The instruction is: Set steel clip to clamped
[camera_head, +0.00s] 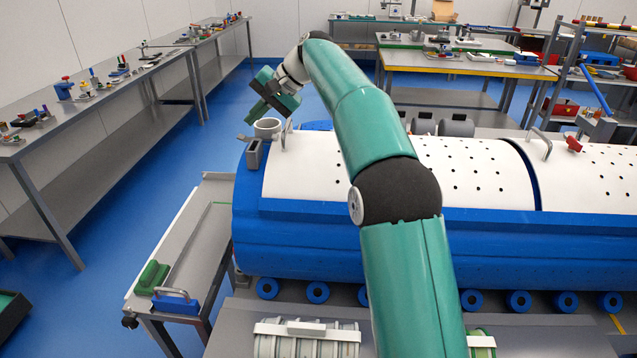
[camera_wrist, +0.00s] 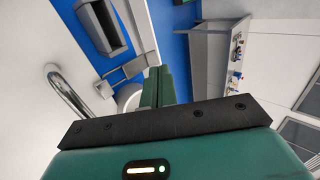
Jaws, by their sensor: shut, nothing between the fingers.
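My gripper (camera_head: 258,112) is above the left end of the long blue tub, and its green fingers are shut and empty. The fingers also show in the wrist view (camera_wrist: 158,85). A flat grey metal piece (camera_wrist: 126,71), possibly the steel clip, lies left of the fingertips there, apart from them in the picture. I cannot tell its setting. Behind the fingers is a pale round cup (camera_wrist: 131,97), partly hidden; it also shows in the head view (camera_head: 267,128). A bent steel handle (camera_wrist: 70,95) stands on the white lid (camera_head: 310,170).
A grey open box (camera_wrist: 103,25) is fixed at the tub's end, near the cup. The blue tub (camera_head: 350,245) runs to the right, with a second handle (camera_head: 541,143) and a red fitting (camera_head: 573,144) on its lid. A bench (camera_head: 110,110) stands left, beyond free blue floor.

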